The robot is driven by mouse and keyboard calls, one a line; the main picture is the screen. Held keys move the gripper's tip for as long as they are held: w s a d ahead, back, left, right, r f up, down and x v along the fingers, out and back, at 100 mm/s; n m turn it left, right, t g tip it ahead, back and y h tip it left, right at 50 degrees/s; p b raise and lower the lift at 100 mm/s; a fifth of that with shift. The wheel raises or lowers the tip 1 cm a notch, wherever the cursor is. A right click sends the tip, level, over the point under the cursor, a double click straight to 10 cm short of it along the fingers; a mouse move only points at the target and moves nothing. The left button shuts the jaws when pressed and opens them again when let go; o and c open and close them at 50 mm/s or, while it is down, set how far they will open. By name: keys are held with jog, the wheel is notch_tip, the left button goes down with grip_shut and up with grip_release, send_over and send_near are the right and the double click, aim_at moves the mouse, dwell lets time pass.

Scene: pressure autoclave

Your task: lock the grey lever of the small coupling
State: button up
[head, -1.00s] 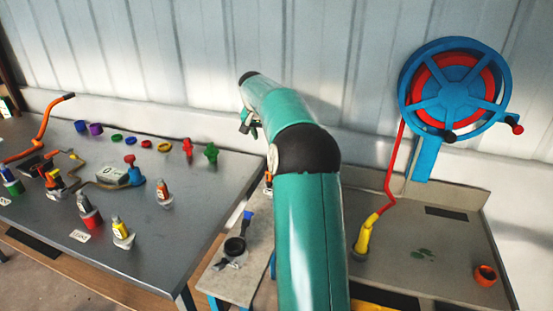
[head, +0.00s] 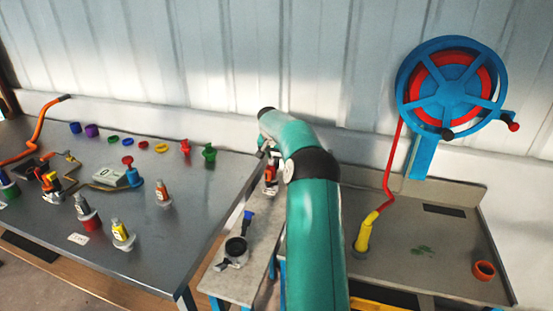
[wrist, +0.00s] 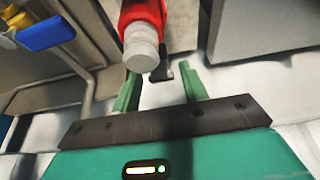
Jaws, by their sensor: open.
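In the wrist view, a red body with a pale grey round end (wrist: 142,45) hangs in at the top centre. It looks like part of the small coupling, but I cannot be sure. A small dark grey piece (wrist: 163,73) shows beside it, possibly the lever. My gripper (wrist: 160,88) has its two green fingers apart, one on each side of this dark piece; I see no grip on it. In the head view, a red and black fitting (head: 270,178) stands at the far end of the narrow bench, just below my wrist. My fingers are not clear there.
The narrow bench (head: 222,279) also carries a black round fitting (head: 236,247) with a blue handle (head: 248,217). A dark table (head: 150,245) with bottles and rings lies left. A blue lever (wrist: 46,33) shows at upper left in the wrist view.

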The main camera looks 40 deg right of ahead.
jog(key=shift+w+d+f, duration=0.15)
jog(key=shift+d+f, duration=0.05)
jog(key=shift+f, duration=0.4)
grip_shut()
jog(key=shift+a, duration=0.1)
